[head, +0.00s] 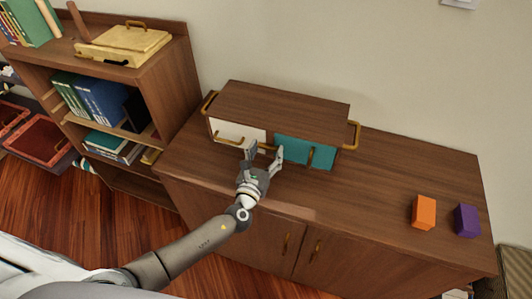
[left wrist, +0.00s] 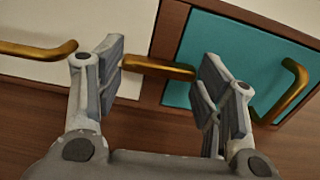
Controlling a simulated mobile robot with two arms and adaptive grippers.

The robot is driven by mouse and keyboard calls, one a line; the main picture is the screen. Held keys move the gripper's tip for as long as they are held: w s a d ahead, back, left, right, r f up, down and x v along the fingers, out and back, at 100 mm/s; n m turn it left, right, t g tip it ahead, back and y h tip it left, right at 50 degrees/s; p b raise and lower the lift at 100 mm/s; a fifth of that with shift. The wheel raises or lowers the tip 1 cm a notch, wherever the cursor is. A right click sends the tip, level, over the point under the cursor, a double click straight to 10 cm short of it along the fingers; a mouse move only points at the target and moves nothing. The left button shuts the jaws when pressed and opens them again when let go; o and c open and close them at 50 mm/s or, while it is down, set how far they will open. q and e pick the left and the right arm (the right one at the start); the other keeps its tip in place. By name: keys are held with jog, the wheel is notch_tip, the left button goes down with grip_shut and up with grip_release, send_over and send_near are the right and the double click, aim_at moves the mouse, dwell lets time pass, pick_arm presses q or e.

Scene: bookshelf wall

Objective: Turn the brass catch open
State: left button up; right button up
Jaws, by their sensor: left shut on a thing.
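The brass catch (left wrist: 157,68) is a short bar on the wooden strip between a white door and a teal door of the small wooden cabinet (head: 285,104). In the left wrist view it lies roughly level, tilted slightly, with its right end over the teal door's edge. It also shows small in the head view (head: 266,147). My left gripper (head: 264,154) is at the cabinet front, and in the left wrist view its fingers (left wrist: 160,76) are at the two ends of the catch, shut on it. My right gripper is out of view.
The white door (head: 228,129) and teal door (head: 292,147) look closed and have brass handles beside my fingers. The cabinet stands on a wooden sideboard (head: 375,185). An orange block (head: 423,212) and a purple block (head: 466,220) sit at right. A bookshelf (head: 172,82) stands at left.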

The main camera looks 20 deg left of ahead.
pick_arm(q)
jog(key=n+b, duration=0.3)
jog(key=shift+f, duration=0.25)
jog(key=n+b, duration=0.4)
jog(key=n, duration=0.1)
jog(key=shift+r+n, duration=0.1)
jog(key=shift+n, duration=0.3)
jog(key=n+b, duration=0.2)
jog(key=n, duration=0.2)
jog(key=shift+n+b, duration=0.3)
jog(key=shift+b, duration=0.05)
jog(key=shift+r+n+b, duration=0.1)
jog(key=shift+n+b, duration=0.45)
jog(key=shift+n, duration=1.45)
jog(key=o, duration=1)
jog(key=shift+s, duration=0.1)
jog(key=s, duration=1.2)
jog(key=shift+a, duration=0.15)
